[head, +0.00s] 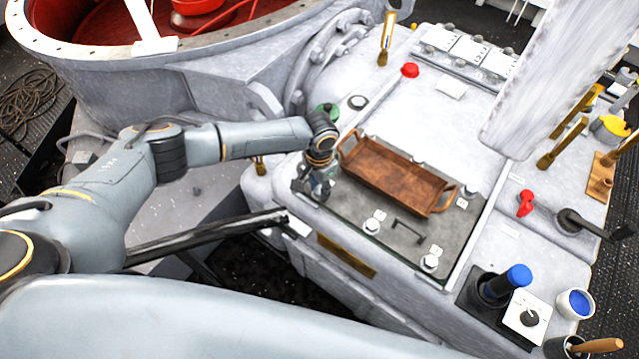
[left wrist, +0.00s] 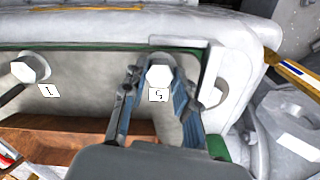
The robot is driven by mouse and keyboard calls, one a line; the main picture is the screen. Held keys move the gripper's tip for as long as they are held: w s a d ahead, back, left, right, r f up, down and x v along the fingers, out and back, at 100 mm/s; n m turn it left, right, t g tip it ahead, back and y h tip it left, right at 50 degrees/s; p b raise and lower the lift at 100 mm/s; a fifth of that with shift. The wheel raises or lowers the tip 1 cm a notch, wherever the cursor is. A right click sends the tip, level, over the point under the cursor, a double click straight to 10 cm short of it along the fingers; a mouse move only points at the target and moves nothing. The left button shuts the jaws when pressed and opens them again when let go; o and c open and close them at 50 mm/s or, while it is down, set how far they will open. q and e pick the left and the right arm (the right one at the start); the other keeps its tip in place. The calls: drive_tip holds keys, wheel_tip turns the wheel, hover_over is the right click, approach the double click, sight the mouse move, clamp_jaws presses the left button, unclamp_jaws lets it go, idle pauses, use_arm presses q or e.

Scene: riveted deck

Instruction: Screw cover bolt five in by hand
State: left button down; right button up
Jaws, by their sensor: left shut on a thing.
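My left gripper (head: 316,188) stands at the near left corner of the grey cover plate (head: 400,238), pointing down. In the left wrist view its two fingers (left wrist: 158,98) are closed around a pale hex-headed bolt (left wrist: 159,76), beside a tag marked 5 (left wrist: 158,95). The bolt's shank and its seat are hidden. Another hex bolt (left wrist: 29,70) sits at the left by a tag marked 1 (left wrist: 48,91). In the head view two bolts (head: 371,227) (head: 430,262) stand along the cover's near edge with white tags. My right gripper is not in view.
A brown tray (head: 395,178) with handles lies on the cover just right of my left gripper. A dark handle (head: 408,231) rises from the cover. A large pale slab-like shape (head: 550,80) blocks the upper right.

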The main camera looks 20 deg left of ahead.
sight(319, 190)
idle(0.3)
use_arm(q)
drive_tip(key=c, duration=1)
unclamp_jaws()
wheel_tip(319, 190, up, 12)
drive_tip(key=shift+r, duration=0.1)
